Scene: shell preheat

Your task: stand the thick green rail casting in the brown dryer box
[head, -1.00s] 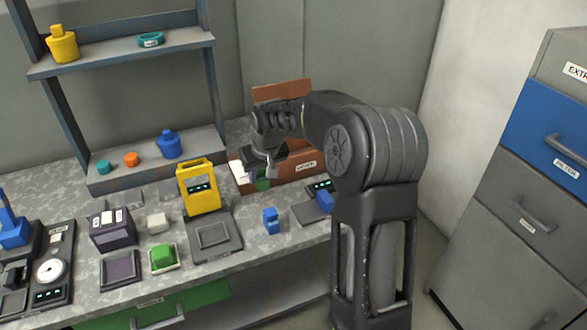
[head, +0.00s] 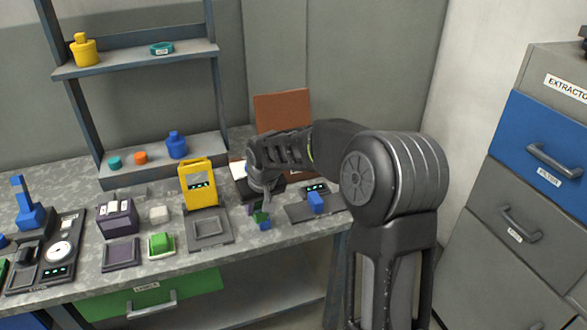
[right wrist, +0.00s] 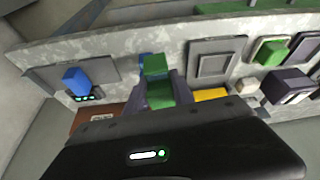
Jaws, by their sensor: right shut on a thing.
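My right gripper (head: 258,208) is shut on a green casting (right wrist: 156,92), which shows between its two fingers in the right wrist view. In the head view only a small part of the green casting (head: 258,217) shows below the fingers, over the bench. The brown dryer box (head: 283,113) stands at the back of the bench with its lid up. My right arm hides most of its body; a brown part also shows in the right wrist view (right wrist: 88,120). My left gripper is not in view.
A small blue piece (head: 265,224) is close to the held casting. A blue block (head: 316,200) sits on a grey plate to the right. A yellow frame device (head: 197,184) and a green block on a pale tray (head: 161,244) stand left. A shelf rack (head: 140,62) rises behind.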

